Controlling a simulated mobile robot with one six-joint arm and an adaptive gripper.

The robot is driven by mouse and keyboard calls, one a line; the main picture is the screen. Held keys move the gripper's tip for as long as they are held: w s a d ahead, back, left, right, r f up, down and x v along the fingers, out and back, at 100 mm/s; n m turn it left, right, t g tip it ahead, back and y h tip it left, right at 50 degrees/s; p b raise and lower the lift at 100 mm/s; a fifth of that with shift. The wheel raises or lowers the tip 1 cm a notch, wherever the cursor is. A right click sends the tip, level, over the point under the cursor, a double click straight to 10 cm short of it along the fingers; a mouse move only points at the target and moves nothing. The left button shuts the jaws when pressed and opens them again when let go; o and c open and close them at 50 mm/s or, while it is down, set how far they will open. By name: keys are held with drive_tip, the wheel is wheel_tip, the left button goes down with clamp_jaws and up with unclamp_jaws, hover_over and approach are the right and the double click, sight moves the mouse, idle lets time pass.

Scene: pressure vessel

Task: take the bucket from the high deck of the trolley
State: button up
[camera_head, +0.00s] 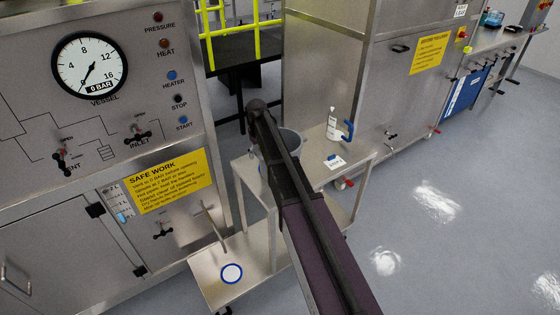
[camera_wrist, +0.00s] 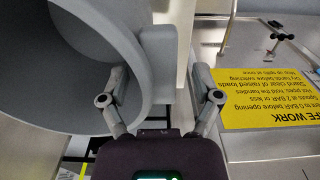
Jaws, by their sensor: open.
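The grey bucket (camera_head: 291,141) stands on the high deck (camera_head: 345,172) of the metal trolley in the head view, partly hidden behind my arm. In the wrist view the bucket (camera_wrist: 95,20) fills the upper left, its open mouth and thick rim showing. A grey block-like lug (camera_wrist: 158,62) sticks out from its side. My gripper (camera_wrist: 164,88) is open. Its left finger overlaps the bucket's rim and mouth, and its right finger is on the outer side, past the lug. The lug shows between the fingers; I cannot tell whether they touch it.
A white bottle (camera_head: 332,124), a blue hook-shaped item (camera_head: 348,130) and a small label (camera_head: 334,162) are on the high deck. The low deck (camera_head: 205,268) carries a blue-ringed white disc (camera_head: 232,273). The gauge panel (camera_head: 110,130) stands close on the left. Open floor (camera_head: 460,220) lies right.

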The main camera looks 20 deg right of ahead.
clamp_jaws()
drive_tip(key=shift+r, duration=0.15)
idle(0.4)
drive_tip(key=shift+r+p, duration=1.65)
drive_tip(key=shift+p, duration=0.15)
drive_tip(key=s+a+r+p, duration=0.1)
drive_tip(key=s+a, duration=0.1)
drive_tip(key=s, duration=1.4)
drive_tip(key=shift+r, duration=0.2)
